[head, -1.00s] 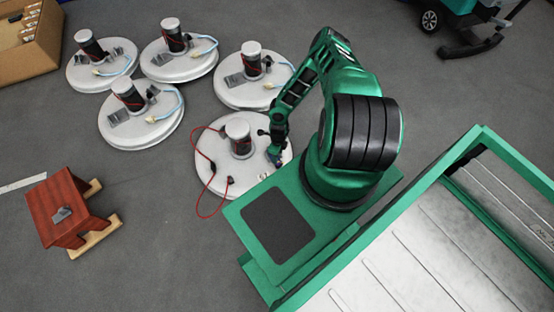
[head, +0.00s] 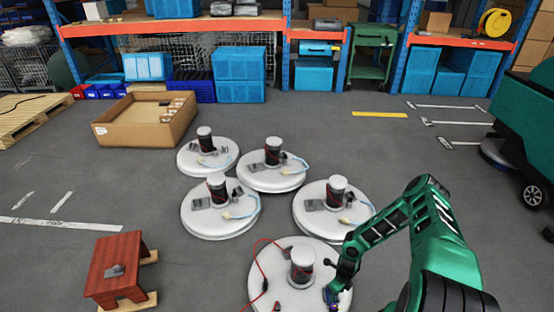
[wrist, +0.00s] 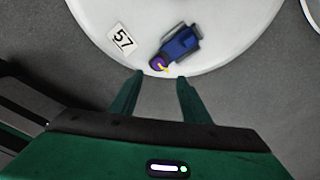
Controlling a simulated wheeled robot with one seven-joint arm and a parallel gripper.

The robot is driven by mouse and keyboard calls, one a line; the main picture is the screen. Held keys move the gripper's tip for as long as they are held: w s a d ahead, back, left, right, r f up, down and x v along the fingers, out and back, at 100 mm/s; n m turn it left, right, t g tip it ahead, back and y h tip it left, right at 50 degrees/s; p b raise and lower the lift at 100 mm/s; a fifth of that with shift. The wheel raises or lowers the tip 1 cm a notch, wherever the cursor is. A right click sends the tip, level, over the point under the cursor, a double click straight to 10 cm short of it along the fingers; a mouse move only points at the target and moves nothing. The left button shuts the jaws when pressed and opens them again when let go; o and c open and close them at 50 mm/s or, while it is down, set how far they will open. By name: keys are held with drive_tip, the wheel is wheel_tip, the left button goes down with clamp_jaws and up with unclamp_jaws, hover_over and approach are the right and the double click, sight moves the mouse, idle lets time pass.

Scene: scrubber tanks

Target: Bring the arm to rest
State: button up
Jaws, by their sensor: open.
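My green arm reaches over the nearest white round tank (head: 290,262) in the head view, its gripper low at the tank's right side. In the wrist view my gripper (wrist: 160,80) is open, with nothing between its two green fingers. Just beyond the fingertips, a blue fitting (wrist: 180,45) with a purple end and a yellow mark sits on the white tank top near its rim. Whether the fingers touch anything is not clear; a gap shows in the wrist view.
Several more white tanks with dark motors, such as one at the left (head: 220,212), stand behind. A red stool (head: 115,262) stands at the left and a cardboard box (head: 140,128) farther back. Shelves with blue bins (head: 240,70) line the back. Open floor lies at the left.

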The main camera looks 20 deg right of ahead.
drive_tip(key=w+d+r+n, duration=0.2)
drive_tip(key=d+r, duration=0.2)
drive_tip(key=r, duration=0.3)
drive_tip(key=w+d+r+n+h, duration=0.1)
drive_tip(key=w+d+r+n, duration=0.15)
drive_tip(key=r, duration=0.55)
drive_tip(key=w+d+r+n, duration=0.2)
drive_tip(key=d+r+n, duration=0.15)
drive_tip(key=r, duration=0.35)
drive_tip(key=s+d+r+n+g+h, duration=0.1)
drive_tip(key=d+r+n, duration=0.15)
drive_tip(key=r, duration=1.05)
drive_tip(key=s+d+r+n, duration=0.1)
drive_tip(key=r+n, duration=0.2)
drive_tip(key=r, duration=1)
drive_tip(key=s+a+r+n, duration=0.2)
drive_tip(key=s+r, duration=0.3)
drive_tip(key=r, duration=0.4)
drive_tip(key=s+a+r+n, duration=0.3)
drive_tip(key=s+r, duration=0.2)
drive_tip(key=r, duration=0.4)
drive_tip(key=s+a+r+n+y, duration=0.1)
drive_tip(key=s+a+r, duration=0.3)
drive_tip(key=s, duration=0.4)
drive_tip(key=s+a+r+n+t+y, duration=0.1)
drive_tip(key=s+a+r+n, duration=0.3)
drive_tip(key=s, duration=0.3)
drive_tip(key=shift+s+a+r, duration=0.2)
drive_tip(key=shift+s+a, duration=0.2)
drive_tip(key=shift+a, duration=0.3)
